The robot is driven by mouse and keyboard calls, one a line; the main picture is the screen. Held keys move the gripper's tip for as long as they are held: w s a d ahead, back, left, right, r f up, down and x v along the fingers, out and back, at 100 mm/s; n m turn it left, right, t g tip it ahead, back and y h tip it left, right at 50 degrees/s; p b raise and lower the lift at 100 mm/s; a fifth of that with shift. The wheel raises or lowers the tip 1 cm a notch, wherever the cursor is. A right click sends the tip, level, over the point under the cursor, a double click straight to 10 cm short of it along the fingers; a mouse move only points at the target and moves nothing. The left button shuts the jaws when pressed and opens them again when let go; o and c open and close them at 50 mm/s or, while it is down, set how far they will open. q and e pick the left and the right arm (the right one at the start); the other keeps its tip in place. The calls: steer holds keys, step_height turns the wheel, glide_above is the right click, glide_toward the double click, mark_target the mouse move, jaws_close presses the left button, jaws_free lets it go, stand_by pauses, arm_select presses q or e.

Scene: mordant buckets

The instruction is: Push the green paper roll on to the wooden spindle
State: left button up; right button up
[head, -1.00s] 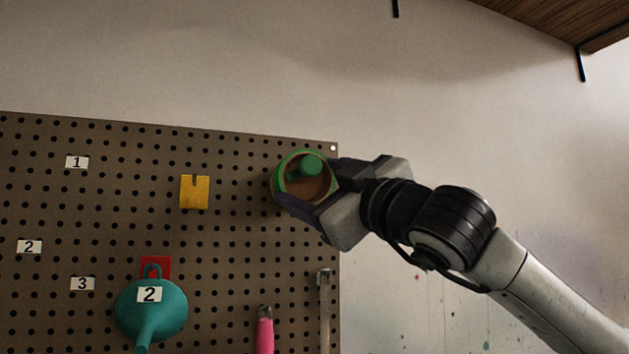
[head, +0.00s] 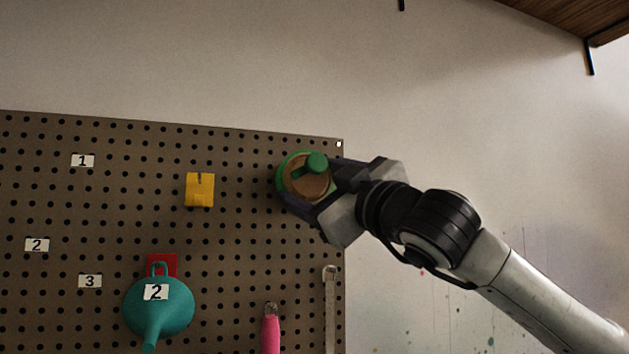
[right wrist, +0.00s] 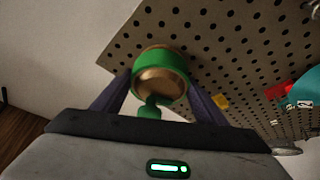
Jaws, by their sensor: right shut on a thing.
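The green paper roll (head: 284,172) is at the upper right of the pegboard, its ring around a tan, wood-coloured round face (head: 305,187). This is probably the wooden spindle's face. A green peg with a round knob (head: 317,161) stands out from that face. My right gripper (head: 309,187) is shut on the roll, its dark fingers on either side. In the right wrist view, the roll (right wrist: 165,59) sits between the fingertips, close to the board. How deep it sits is hidden. My left gripper is not in view.
The pegboard (head: 120,215) carries a yellow holder (head: 200,189), a teal funnel-like vessel (head: 160,310) on a red hook plate, a pink-handled tool (head: 270,333), a grey metal tool (head: 330,310) and number labels. Bare wall lies above and right.

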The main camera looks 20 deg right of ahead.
steer(key=shift+w, duration=0.55)
steer(key=o, duration=1.2)
steer(key=shift+c, duration=0.2)
steer(key=b+v, duration=0.3)
steer(key=v, duration=0.7)
steer(key=shift+s, duration=0.2)
